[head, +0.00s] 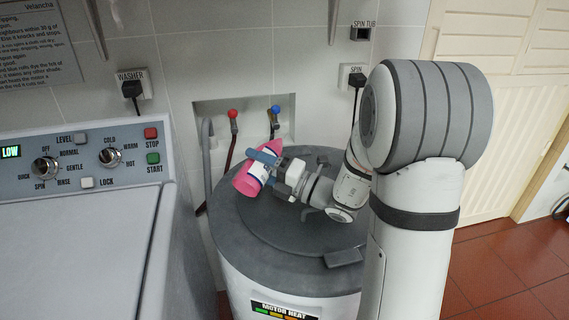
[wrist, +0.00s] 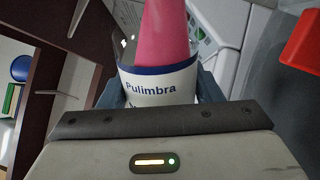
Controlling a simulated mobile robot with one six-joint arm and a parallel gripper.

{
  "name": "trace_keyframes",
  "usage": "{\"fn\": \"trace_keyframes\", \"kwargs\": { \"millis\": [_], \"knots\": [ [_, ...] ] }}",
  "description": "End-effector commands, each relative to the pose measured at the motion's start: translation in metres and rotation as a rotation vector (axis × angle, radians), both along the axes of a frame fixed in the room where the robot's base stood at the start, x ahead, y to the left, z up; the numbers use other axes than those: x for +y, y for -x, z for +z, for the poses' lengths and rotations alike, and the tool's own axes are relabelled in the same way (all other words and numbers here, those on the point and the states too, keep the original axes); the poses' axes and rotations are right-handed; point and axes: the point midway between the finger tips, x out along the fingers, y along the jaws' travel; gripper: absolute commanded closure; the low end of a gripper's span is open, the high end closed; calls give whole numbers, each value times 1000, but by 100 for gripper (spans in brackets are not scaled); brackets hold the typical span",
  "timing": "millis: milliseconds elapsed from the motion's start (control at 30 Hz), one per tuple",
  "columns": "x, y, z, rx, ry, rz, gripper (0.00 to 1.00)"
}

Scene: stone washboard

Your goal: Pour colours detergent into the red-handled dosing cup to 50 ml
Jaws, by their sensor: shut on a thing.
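A pink bottle (head: 246,182) with a white label is held tilted over the dark round lid of the spin tub in the head view. My gripper (head: 268,160) is shut around it. No dosing cup is clearly visible in the head view.
The spin tub (head: 300,255) has a grey lid below the bottle. The washer (head: 75,250) with its control panel stands at the left. Red and blue taps (head: 233,114) sit in a wall recess behind. Red floor tiles (head: 515,255) are clear at the right.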

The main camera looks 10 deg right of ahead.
Motion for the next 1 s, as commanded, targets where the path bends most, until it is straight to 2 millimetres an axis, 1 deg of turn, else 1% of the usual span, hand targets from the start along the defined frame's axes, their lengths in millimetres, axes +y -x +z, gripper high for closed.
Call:
{"fn": "trace_keyframes", "kwargs": {
  "millis": [1000],
  "knots": [
    [2,2,-2,47,-40,0,77]
  ]
}}
